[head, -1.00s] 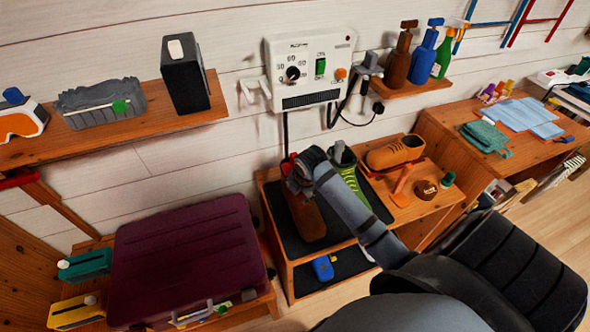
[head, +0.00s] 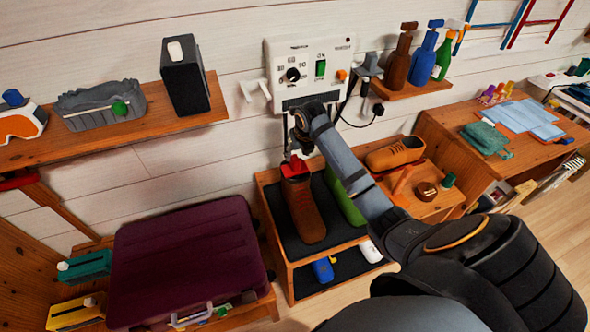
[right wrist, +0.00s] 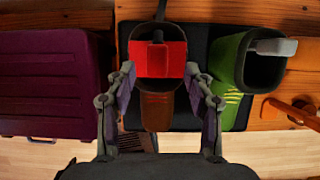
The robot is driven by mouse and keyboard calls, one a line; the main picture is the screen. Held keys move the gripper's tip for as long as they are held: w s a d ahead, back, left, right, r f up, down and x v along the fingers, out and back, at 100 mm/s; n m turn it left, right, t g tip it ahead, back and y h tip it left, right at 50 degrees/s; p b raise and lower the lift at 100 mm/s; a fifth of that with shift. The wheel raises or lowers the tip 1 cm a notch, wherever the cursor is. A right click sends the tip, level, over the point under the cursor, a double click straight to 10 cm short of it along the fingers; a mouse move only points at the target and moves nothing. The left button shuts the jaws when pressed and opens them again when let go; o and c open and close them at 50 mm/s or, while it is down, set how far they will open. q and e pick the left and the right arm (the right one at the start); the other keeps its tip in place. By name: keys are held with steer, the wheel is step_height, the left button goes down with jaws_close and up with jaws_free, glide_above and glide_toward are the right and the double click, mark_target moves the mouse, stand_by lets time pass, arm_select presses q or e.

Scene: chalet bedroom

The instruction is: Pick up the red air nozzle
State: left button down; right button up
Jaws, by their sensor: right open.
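The red air nozzle (head: 294,168) sits at the mouth of a brown boot (head: 306,212), which stands on the dark mat of the wooden bench. In the right wrist view the red nozzle (right wrist: 158,60) fills much of the mouth of the boot (right wrist: 157,112). My right gripper (head: 292,152) is just above the nozzle in the head view. In the right wrist view my right gripper (right wrist: 160,85) is open, one finger to each side of the boot top and nozzle, with nothing held. My left gripper is not in view.
A green boot (right wrist: 233,80) stands right of the brown one. A maroon suitcase (head: 190,262) lies to the left. A white control box (head: 309,70) hangs on the wall behind my gripper.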

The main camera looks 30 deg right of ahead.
mark_target(296, 158)
steer(key=x, duration=0.2)
steer(key=p+x, duration=0.1)
steer(key=x, duration=0.2)
steer(key=shift+w+a+f, duration=0.1)
steer(key=shift+a+f, duration=0.05)
steer(key=shift+a, duration=0.05)
jaws_close()
